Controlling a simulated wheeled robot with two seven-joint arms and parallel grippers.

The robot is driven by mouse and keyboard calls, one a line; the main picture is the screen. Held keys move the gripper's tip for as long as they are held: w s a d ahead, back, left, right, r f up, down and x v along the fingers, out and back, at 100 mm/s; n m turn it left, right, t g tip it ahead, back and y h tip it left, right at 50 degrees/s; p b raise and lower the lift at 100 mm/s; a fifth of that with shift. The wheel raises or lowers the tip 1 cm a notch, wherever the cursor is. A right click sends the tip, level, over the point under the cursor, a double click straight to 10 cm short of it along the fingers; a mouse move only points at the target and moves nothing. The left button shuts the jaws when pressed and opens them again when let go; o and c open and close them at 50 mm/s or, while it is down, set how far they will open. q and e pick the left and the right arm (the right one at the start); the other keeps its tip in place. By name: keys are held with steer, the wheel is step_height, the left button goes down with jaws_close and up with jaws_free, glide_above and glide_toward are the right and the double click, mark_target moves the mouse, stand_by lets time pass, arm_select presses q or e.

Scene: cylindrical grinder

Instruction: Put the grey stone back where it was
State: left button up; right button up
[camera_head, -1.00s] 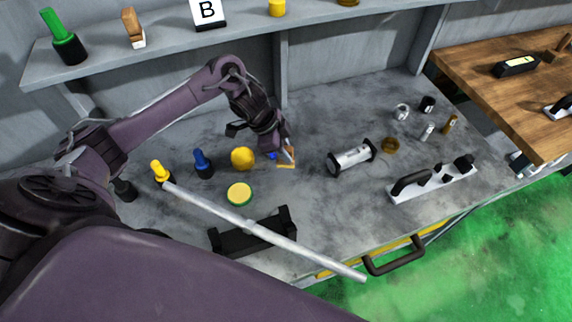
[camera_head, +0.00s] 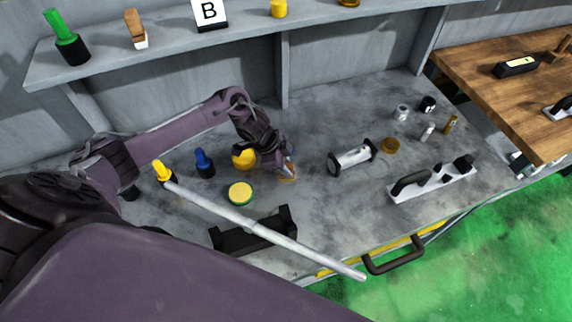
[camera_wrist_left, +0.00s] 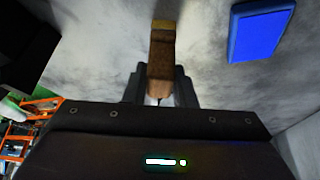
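My left gripper (camera_head: 284,168) is low over the grey bench, right of the yellow ball (camera_head: 243,160). In the left wrist view, its fingers (camera_wrist_left: 160,90) stand on both sides of a narrow brown block (camera_wrist_left: 162,52) with a lighter tan end and appear shut on it. In the head view only a small orange-brown part of it (camera_head: 288,177) shows at the fingertips. I cannot tell whether the block touches the bench. I cannot make out a plainly grey stone in either view. My right gripper is not in view.
A blue box (camera_wrist_left: 262,30) lies beside the block in the left wrist view. A silver rod (camera_head: 270,232) crosses the front of the bench near a black holder (camera_head: 232,240). Clear bench lies behind the gripper.

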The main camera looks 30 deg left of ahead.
arm_select(q)
steer(key=o, duration=0.4)
steer(key=shift+r, duration=0.3)
steer(key=shift+a+r, duration=0.2)
steer(key=shift+r, duration=0.1)
steer(key=b+v, duration=0.1)
steer(key=v, duration=1)
steer(key=shift+s, duration=0.1)
